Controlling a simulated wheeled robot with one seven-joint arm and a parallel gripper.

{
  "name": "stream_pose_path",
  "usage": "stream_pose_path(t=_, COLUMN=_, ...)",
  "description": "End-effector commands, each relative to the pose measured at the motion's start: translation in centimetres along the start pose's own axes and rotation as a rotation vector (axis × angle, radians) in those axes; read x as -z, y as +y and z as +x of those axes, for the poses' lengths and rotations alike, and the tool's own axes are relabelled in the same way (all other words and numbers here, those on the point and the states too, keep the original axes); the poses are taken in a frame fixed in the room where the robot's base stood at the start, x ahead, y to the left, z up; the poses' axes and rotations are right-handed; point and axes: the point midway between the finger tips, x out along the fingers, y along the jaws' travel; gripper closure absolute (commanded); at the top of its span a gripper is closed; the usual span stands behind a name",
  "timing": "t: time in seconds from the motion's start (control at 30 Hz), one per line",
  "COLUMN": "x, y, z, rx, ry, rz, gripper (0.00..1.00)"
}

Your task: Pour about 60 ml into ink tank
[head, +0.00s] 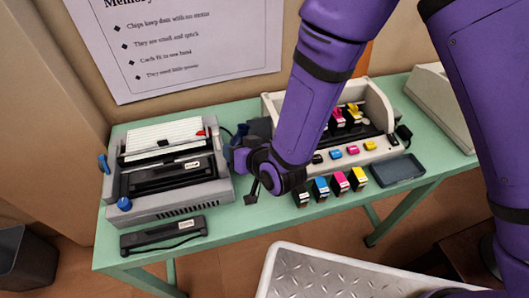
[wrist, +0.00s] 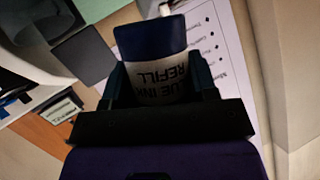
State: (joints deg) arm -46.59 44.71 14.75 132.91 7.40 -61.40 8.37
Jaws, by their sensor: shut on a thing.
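In the wrist view my gripper (wrist: 160,78) is shut on a bottle with a white label (wrist: 168,88) reading "BLUE INK REFILL" and a dark blue body. In the head view my gripper (head: 252,180) is over the green table, between the two printers; the bottle is hard to make out there. Ink blocks stand along the front of the table: black (head: 302,197), blue (head: 321,189), magenta (head: 340,183) and yellow (head: 358,179). I cannot tell which thing is the ink tank. My arm hides part of the right printer.
A grey dot-matrix printer (head: 165,207) stands at the left, with a black ribbon cartridge (head: 163,234) before it. The open cream printer (head: 380,110) stands at the right, with a dark tray (head: 398,171) before it. The green table (head: 245,215) is bare at front centre.

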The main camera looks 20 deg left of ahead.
Motion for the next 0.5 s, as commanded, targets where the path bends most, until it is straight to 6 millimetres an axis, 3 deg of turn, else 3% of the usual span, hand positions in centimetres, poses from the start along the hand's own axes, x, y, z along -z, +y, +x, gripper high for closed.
stream_pose_path(t=0.5, x=0.45, y=-1.14, z=-0.33, rx=-0.109, ry=0.079, rz=-0.268, gripper=0.73)
